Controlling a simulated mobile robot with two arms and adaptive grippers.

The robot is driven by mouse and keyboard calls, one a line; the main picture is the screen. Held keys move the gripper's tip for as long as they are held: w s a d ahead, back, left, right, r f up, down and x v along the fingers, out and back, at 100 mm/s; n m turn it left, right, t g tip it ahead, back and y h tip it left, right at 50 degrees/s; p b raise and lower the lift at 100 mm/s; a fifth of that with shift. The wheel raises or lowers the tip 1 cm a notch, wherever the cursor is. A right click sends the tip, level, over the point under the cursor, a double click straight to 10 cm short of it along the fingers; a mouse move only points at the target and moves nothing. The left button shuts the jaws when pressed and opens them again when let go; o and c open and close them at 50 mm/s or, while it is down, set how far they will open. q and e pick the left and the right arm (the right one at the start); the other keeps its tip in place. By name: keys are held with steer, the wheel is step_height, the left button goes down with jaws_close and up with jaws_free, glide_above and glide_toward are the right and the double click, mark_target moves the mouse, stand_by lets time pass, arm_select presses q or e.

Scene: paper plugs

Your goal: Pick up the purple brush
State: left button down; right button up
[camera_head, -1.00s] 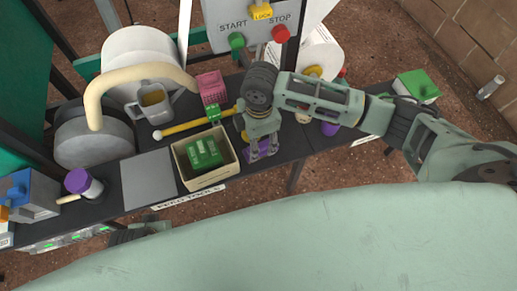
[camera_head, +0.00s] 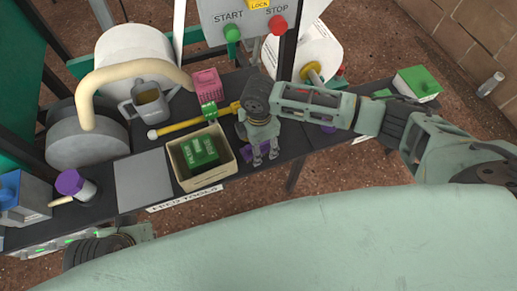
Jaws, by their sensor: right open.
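A flat purple piece, likely the purple brush (camera_head: 264,150), lies on the dark shelf just right of the open box. My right gripper (camera_head: 265,157) points down over it, open, with its two fingers on either side of the purple. The fingers partly hide it, and I cannot tell whether they touch it. My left gripper (camera_head: 139,233) shows only in part at the shelf's front edge, lower left, and its fingers cannot be made out.
A cream box (camera_head: 225,174) with a green block (camera_head: 199,151) stands left of the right gripper. A grey watering can (camera_head: 150,105), pink basket (camera_head: 206,83) and purple-topped mallet-like thing (camera_head: 72,184) share the shelf. A grey plate (camera_head: 144,181) lies clear.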

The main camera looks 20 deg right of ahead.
steer(key=shift+c, duration=0.4)
steer(key=c, duration=1.2)
arm_select(q)
steer(key=shift+r, duration=0.1)
arm_select(e)
steer(key=shift+r, duration=0.1)
